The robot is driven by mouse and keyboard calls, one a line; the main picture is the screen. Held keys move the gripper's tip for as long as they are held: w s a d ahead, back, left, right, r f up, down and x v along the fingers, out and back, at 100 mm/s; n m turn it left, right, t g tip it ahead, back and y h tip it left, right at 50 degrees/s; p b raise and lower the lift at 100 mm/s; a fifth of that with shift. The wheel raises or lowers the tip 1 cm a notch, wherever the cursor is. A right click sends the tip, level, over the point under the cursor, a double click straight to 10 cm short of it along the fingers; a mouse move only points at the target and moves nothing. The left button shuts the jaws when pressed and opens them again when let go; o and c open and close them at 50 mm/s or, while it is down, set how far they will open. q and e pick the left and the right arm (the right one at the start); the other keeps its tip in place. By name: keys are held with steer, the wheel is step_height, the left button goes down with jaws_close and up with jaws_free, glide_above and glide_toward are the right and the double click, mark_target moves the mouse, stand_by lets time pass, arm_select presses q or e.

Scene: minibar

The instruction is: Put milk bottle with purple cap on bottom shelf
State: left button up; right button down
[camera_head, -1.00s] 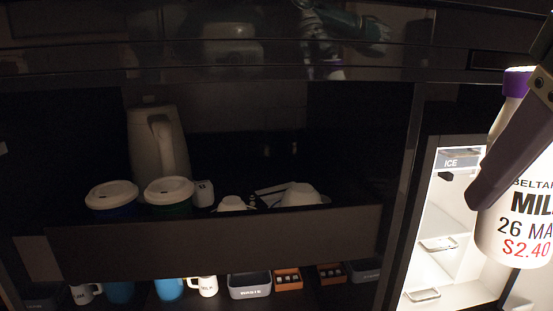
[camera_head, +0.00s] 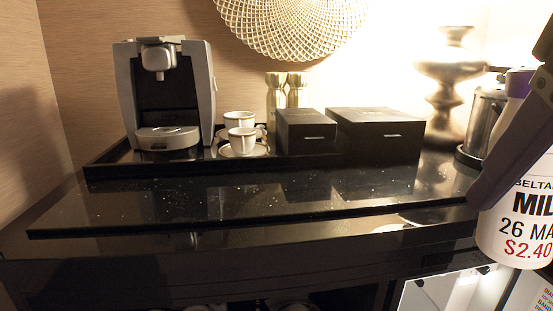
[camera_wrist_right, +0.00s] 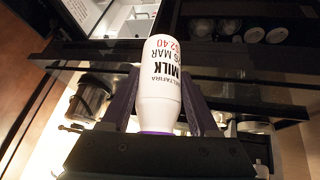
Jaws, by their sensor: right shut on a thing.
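The milk bottle (camera_head: 515,235) is white with a purple cap and a label reading milk and $2.40. It is at the right edge of the head view, upright, partly covered by a finger and cut off by the frame. My right gripper (camera_wrist_right: 159,76) is shut on the bottle, with one finger on each side of it in the right wrist view. The bottle is held in the air in front of the counter. The lit fridge (camera_head: 448,293) shows only in part at the bottom right of the head view; its bottom shelf is hidden there. My left gripper is not in view.
The black counter (camera_head: 250,205) carries a coffee machine (camera_head: 205,95), cups (camera_head: 242,141), two black boxes (camera_head: 380,132) and a lamp (camera_head: 447,80) at the back. A metal press (camera_head: 482,120) stands close behind the bottle. The counter's front strip is clear.

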step_height(320, 180, up, 56)
steer(key=p, duration=5.3)
steer(key=shift+f, duration=0.25)
steer(key=shift+a, duration=0.1)
